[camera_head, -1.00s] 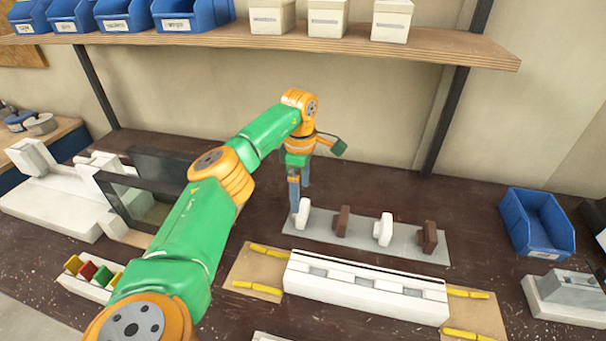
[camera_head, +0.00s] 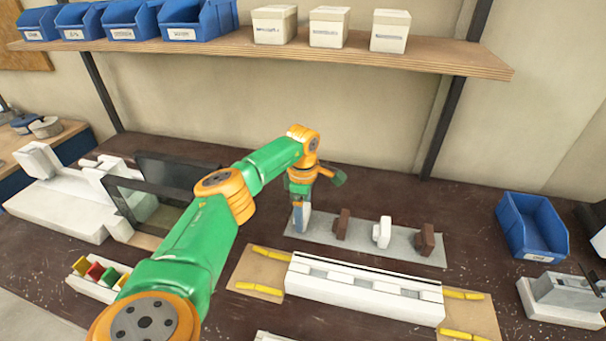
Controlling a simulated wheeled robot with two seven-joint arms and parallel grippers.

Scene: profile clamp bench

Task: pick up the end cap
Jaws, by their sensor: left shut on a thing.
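Several end caps stand in a row on a grey strip (camera_head: 318,238). A white end cap (camera_head: 304,221) is at the left end. A brown one (camera_head: 342,224), another white one (camera_head: 382,232) and another brown one (camera_head: 425,240) stand to its right. My left gripper (camera_head: 299,218) points down at the left white cap and is shut on it. The cap is partly hidden by the fingers and appears still at strip height. My right gripper is not in view.
A white profile clamp (camera_head: 365,290) with yellow-marked ends lies in front of the strip. A blue bin (camera_head: 532,226) and a grey-white block device (camera_head: 563,298) are at the right. A dark frame (camera_head: 150,195) stands at the left. A shelf (camera_head: 270,46) with bins and boxes is above.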

